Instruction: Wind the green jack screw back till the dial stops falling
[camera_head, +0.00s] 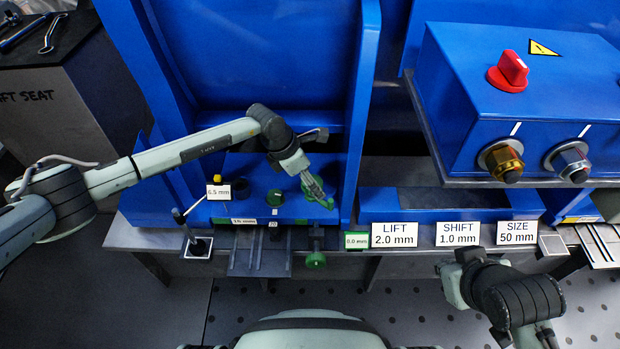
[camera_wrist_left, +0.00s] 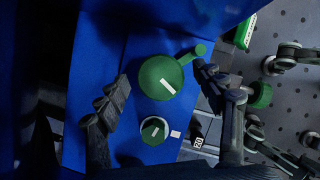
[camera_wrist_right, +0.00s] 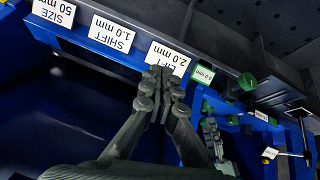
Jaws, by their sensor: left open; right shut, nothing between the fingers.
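A green round crank (camera_wrist_left: 160,78) with a short side handle (camera_wrist_left: 199,50) lies between the spread fingers of my left gripper (camera_wrist_left: 161,74) in the left wrist view. My left gripper (camera_head: 318,190) is open over it in the head view, partly hiding it; contact cannot be told. Another green knob (camera_head: 316,260) sits lower, at the bench's front edge. Which of them is the jack screw I cannot tell for sure. A readout tag says 6.5 mm (camera_head: 218,192); a green tag says 0.0 mm (camera_head: 356,240). My right gripper (camera_wrist_right: 160,80) is shut and empty near the LIFT plate.
A smaller green knob (camera_head: 275,197) is left of the crank. Plates read LIFT 2.0 mm (camera_head: 394,235), SHIFT 1.0 mm (camera_head: 457,234) and SIZE 50 mm (camera_head: 516,232). A blue control box (camera_head: 530,80) with a red knob (camera_head: 508,72) stands right. A slim stand (camera_head: 197,245) is at left.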

